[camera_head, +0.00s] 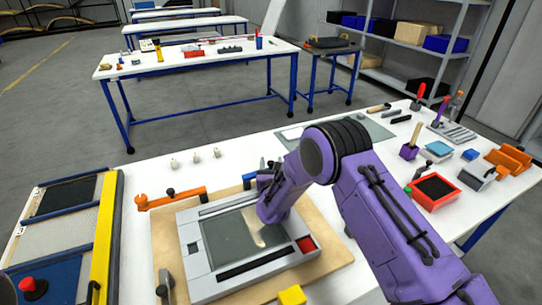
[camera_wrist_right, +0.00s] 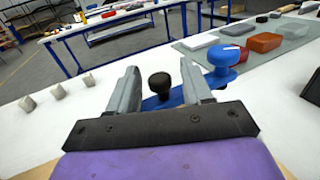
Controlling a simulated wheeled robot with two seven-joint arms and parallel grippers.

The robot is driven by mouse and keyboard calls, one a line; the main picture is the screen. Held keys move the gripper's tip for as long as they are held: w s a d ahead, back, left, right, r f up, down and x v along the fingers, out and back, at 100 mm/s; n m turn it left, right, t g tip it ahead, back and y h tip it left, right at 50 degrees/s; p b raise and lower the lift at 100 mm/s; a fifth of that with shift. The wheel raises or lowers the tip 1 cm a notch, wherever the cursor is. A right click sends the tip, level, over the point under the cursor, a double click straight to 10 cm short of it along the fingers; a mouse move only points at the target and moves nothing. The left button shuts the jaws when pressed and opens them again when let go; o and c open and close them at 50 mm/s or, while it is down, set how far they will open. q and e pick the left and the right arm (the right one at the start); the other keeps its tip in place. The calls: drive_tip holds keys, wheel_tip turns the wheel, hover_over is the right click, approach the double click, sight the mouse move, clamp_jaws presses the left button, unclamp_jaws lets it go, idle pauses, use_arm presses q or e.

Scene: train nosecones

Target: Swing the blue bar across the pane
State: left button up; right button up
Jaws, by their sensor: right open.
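The blue bar (camera_head: 248,179) is at the far edge of the grey frame (camera_head: 190,258), mostly hidden by my right gripper (camera_head: 267,168). The dark glassy pane (camera_head: 228,240) lies inside the frame. In the right wrist view the blue bar (camera_wrist_right: 176,98) runs behind my right gripper's fingers (camera_wrist_right: 160,88). A black knob (camera_wrist_right: 160,83) shows between the open fingers, with space on both sides. A blue knob (camera_wrist_right: 222,56) stands at the bar's right end. My left gripper is not in view.
An orange bar (camera_head: 172,198) sits at the frame's far left corner. A yellow block (camera_head: 292,296) is near the front edge. A wooden board (camera_head: 335,258) lies under the frame. Several small pale pieces (camera_head: 195,157) stand behind. A red bin (camera_head: 433,190) is at right.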

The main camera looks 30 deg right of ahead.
drive_tip(key=shift+x, duration=1.45)
drive_tip(key=shift+a, duration=0.1)
clamp_jaws()
drive_tip(key=shift+s, duration=0.1)
